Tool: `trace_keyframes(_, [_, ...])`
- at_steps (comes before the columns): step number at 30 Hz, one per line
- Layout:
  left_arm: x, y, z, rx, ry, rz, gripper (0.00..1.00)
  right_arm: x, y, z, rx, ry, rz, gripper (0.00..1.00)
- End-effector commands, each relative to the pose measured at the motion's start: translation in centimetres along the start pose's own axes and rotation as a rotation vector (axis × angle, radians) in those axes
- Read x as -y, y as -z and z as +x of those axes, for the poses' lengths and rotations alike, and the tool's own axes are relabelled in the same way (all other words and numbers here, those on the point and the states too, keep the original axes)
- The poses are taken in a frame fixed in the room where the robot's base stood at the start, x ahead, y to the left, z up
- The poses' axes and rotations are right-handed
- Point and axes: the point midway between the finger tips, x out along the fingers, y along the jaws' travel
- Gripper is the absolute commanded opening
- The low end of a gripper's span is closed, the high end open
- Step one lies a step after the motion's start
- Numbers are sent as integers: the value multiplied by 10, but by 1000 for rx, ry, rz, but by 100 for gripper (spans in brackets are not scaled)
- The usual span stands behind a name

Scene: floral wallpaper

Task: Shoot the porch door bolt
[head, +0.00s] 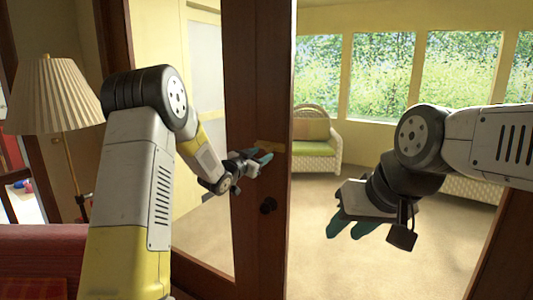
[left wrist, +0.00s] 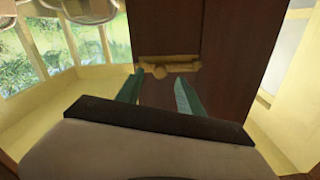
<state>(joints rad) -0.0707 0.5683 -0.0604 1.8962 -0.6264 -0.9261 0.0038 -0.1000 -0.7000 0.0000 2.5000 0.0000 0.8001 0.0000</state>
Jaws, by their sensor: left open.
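The brass bolt (head: 273,147) sits on the edge stile of the dark wooden porch door (head: 258,75). In the left wrist view the bolt (left wrist: 185,66) lies across the door, with a round knob (left wrist: 159,71) below its bar. My left gripper (head: 259,159) is open in front of the door, just beside the bolt. In the left wrist view its teal fingertips (left wrist: 159,82) are apart, with the knob just beyond the gap between them; whether they touch it I cannot tell. My right gripper (head: 350,227) hangs in the doorway at right, away from the bolt; its jaw gap is unclear.
The doorway right of the door shows a carpeted porch (head: 350,270) with a wicker seat (head: 317,155) at the back. A lamp (head: 58,95) stands at left, and a red surface (head: 40,260) lies at lower left.

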Motion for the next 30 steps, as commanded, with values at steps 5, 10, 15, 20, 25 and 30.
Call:
trace_keyframes(5, [0,0,26,0,0,0,45,0,0,0,0,0,0,36])
trace_keyframes(10, [0,0,37,1,1,-1,45,0,0,0,0,0,0,36])
trace_keyframes(15, [0,0,39,1,2,-1,45,0,0,0,0,0,0,36])
trace_keyframes(20, [0,0,38,1,2,-1,31,0,0,0,0,0,0,36])
trace_keyframes(25, [0,0,38,1,2,-1,0,0,0,0,0,0,0,36])
trace_keyframes(30, [0,0,38,1,2,-1,0,0,0,0,0,0,0,36])
